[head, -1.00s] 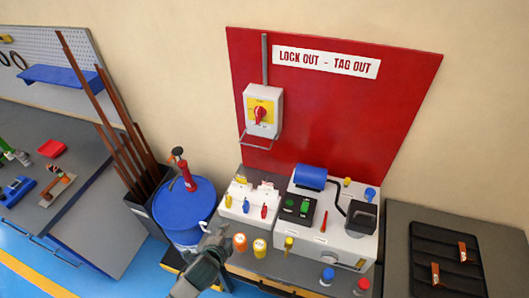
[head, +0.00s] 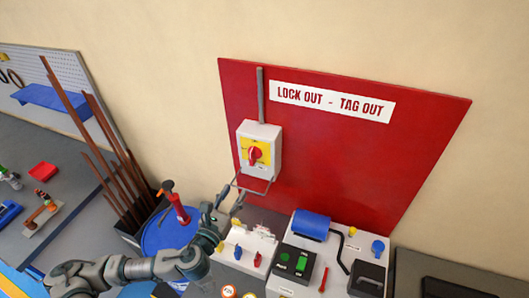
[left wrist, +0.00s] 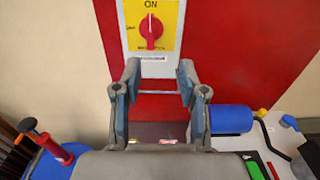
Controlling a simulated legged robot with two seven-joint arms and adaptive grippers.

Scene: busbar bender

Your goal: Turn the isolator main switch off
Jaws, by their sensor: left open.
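The isolator main switch (head: 259,149) is a light grey box on the red lock-out board, with a red rotary knob (head: 255,155) on a yellow plate. In the left wrist view the knob (left wrist: 151,29) stands upright under the word ON. My left gripper (head: 236,196) is just below and left of the box in the head view. In the left wrist view my left gripper (left wrist: 157,75) has its fingers apart, with nothing between them, below the knob. My right gripper is not in view.
A blue drum (head: 165,238) with a red-handled tool (head: 176,205) stands at the left. Below the board are a small white padlock holder (head: 238,247) and a machine with a blue cylinder (head: 310,225). The board right of the switch is clear.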

